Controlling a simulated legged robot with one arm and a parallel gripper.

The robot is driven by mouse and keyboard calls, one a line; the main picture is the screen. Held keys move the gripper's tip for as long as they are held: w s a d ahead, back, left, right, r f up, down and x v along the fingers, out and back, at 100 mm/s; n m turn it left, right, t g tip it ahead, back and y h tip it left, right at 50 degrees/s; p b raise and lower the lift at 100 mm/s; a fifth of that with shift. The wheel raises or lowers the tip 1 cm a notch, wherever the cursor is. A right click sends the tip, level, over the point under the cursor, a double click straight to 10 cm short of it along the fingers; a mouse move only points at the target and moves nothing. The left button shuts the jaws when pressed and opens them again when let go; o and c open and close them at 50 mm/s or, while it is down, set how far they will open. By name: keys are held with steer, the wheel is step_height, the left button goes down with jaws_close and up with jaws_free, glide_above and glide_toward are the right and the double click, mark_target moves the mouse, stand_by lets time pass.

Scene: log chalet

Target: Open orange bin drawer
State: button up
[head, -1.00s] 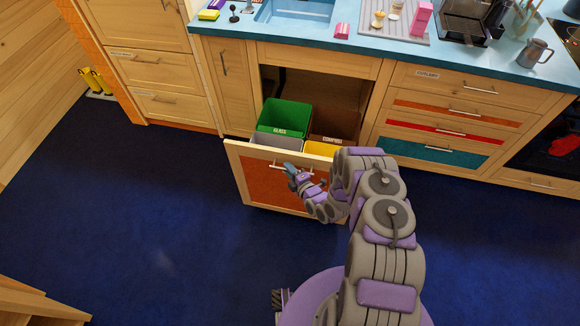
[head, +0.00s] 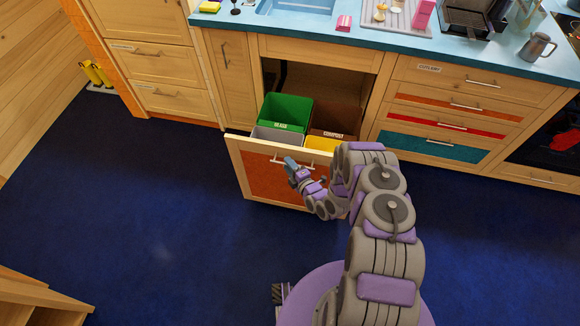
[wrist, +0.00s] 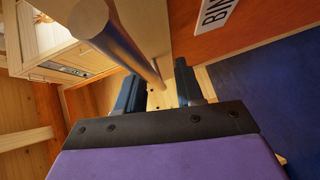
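The bin drawer, with an orange front panel (head: 262,178), is pulled out from the lower cabinet. Green (head: 287,112), grey (head: 278,136), yellow (head: 322,144) and brown (head: 331,122) bins show inside it. Its metal bar handle (head: 281,160) runs along the upper front. My gripper (head: 296,168) is at the handle. In the wrist view the handle bar (wrist: 118,45) reaches down between the spread fingers of my gripper (wrist: 158,85), with a visible gap to the right finger. Contact with the left finger cannot be told. Part of the drawer front is hidden by my arm.
Drawers with orange, red and teal panels (head: 436,146) stand on the right, beside an oven (head: 550,140). The blue counter (head: 330,28) above holds a sink and small items. Blue floor (head: 140,220) is clear on the left. A wooden piece (head: 40,300) stands at lower left.

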steer(key=shift+d, duration=0.1)
steer(key=p+v, duration=0.2)
steer(key=v, duration=1.5)
steer(key=shift+s+p, duration=0.15)
steer(key=shift+p, duration=0.25)
steer(key=shift+d, duration=0.1)
